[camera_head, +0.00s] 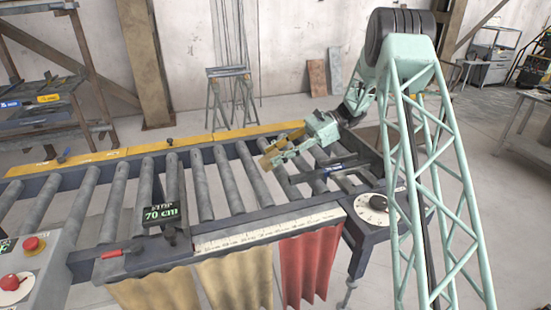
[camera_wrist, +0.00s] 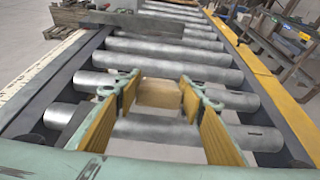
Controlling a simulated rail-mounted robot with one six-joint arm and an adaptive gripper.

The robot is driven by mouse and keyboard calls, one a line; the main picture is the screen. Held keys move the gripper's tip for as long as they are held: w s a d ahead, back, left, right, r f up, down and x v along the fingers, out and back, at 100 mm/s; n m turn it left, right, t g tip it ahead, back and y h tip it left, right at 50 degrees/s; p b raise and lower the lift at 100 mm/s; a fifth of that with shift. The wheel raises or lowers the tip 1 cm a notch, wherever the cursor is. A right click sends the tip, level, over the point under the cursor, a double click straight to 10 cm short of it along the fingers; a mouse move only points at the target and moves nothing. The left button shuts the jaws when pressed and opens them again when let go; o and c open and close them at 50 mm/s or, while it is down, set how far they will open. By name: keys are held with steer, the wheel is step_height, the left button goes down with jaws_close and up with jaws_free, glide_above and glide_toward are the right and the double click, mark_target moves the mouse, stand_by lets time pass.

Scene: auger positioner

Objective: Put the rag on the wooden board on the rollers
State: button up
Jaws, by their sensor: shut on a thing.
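In the wrist view my gripper (camera_wrist: 160,95) has mustard pads along both fingers, and a small tan-brown, block-like thing (camera_wrist: 160,93) sits between the fingertips. The fingers are closed on it, and rollers show behind and below it. I cannot tell from its shape whether it is the rag, folded. I cannot make out a separate wooden board on the rollers (camera_wrist: 175,65); the fingers hide part of them.
A display post (camera_head: 165,213) reading 70 cm stands at the front. Beige and red strips (camera_head: 308,265) hang below. A yellow rail (camera_head: 95,158) runs along the back. Rollers left of my gripper look clear.

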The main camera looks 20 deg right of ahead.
mark_target(275, 152)
steer(key=s+a, duration=0.2)
steer(key=s, duration=0.5)
steer(key=s+a+r+p, duration=0.1)
steer(key=s+a, duration=0.1)
steer(key=s, duration=0.6)
steer(key=shift+s+a+r, duration=0.2)
steer(key=shift+a, duration=0.05)
steer(key=shift+w+a, duration=0.1)
stand_by(0.3)
